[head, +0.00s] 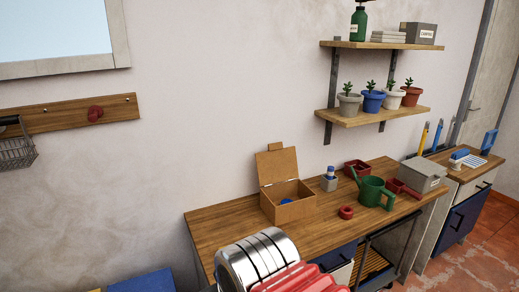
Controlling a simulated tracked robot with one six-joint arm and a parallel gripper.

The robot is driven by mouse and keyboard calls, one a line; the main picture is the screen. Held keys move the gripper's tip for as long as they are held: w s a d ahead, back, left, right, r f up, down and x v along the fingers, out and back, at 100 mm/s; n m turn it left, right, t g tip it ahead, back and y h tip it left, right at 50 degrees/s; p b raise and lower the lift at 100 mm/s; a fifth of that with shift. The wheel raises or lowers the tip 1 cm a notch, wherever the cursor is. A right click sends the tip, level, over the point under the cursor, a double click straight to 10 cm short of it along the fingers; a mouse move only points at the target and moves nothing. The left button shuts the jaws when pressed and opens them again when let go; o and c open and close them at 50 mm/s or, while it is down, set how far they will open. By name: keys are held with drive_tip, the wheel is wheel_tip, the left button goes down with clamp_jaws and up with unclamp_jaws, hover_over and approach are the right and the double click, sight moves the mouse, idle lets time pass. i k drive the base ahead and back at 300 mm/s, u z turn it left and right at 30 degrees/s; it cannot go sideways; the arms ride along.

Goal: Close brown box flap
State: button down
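The brown box (290,211) stands on the left part of the wooden workbench, near the wall. Its flap (277,166) is open and stands up along the back edge, leaning slightly back, with a small tab on top. The box is open at the top, and a small blue thing (286,201) shows inside it. The rest of the inside is partly hidden by the front wall. I cannot make out my gripper in this view.
On the workbench (225,228), right of the box, are a blue-and-white small container (328,181), a red ring (346,212), a green watering can (372,190) and a grey box (423,175). Shelves with pots (372,100) hang above. Silver and red shapes fill the lower foreground.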

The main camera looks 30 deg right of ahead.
sight(278, 164)
drive_tip(key=u, duration=1.15)
drive_tip(key=k, duration=0.65)
drive_tip(key=z, duration=0.75)
drive_tip(key=i, duration=1)
drive_tip(key=z, duration=0.05)
